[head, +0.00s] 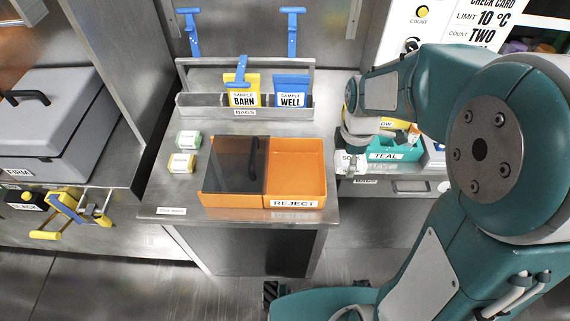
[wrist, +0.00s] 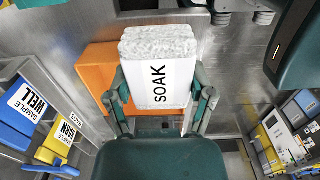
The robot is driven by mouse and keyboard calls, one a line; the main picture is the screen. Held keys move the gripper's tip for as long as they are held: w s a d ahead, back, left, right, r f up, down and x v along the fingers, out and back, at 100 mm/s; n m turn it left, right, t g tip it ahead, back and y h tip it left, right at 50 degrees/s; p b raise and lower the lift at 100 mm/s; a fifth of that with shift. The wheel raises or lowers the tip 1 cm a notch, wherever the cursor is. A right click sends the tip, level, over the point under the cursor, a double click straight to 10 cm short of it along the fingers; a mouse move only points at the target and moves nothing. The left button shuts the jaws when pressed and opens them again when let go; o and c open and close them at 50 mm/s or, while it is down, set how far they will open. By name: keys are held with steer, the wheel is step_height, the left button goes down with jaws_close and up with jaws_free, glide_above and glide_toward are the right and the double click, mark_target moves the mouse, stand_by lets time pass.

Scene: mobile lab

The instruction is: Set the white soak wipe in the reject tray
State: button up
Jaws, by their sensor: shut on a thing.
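The white soak wipe (wrist: 160,82) is a folded white pad with a SOAK label band. It sits between the two fingers of my gripper (wrist: 163,100) in the wrist view, and my gripper is shut on it. In the head view a small part of the wipe (head: 345,162) shows under my gripper (head: 350,148), just right of the reject tray. The reject tray (head: 297,202) is the open, empty right-hand part of an orange bin on the steel bench, marked REJECT. Part of the orange bin (wrist: 97,68) shows behind the wipe in the wrist view.
A dark handled lid (head: 232,165) covers the bin's left part. Green (head: 188,139) and yellow (head: 181,162) wipes lie left of it. A bag rack (head: 213,113) with BARN and WELL bags stands behind. A TEAL box (head: 390,153) is at the right, partly behind my arm.

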steer(key=shift+w+a, duration=0.15)
steer(key=shift+w, duration=0.1)
steer(key=w+a+f, duration=0.3)
steer(key=a+f, duration=0.1)
steer(key=a, duration=0.3)
glide_above(292, 177)
steer(key=f, duration=0.4)
steer(key=shift+s+d+f, duration=0.25)
steer(key=shift+d+f, duration=0.1)
steer(key=shift+w+a+f, duration=0.1)
steer(key=shift+f, duration=0.3)
step_height(292, 177, down, 3)
steer(key=shift+w+a+f, duration=0.1)
steer(key=shift+a+f, duration=0.05)
steer(key=shift+f, duration=0.05)
steer(key=shift+a, duration=0.15)
steer(key=o, duration=1)
steer(key=shift+f, duration=0.1)
steer(key=shift+o, duration=0.2)
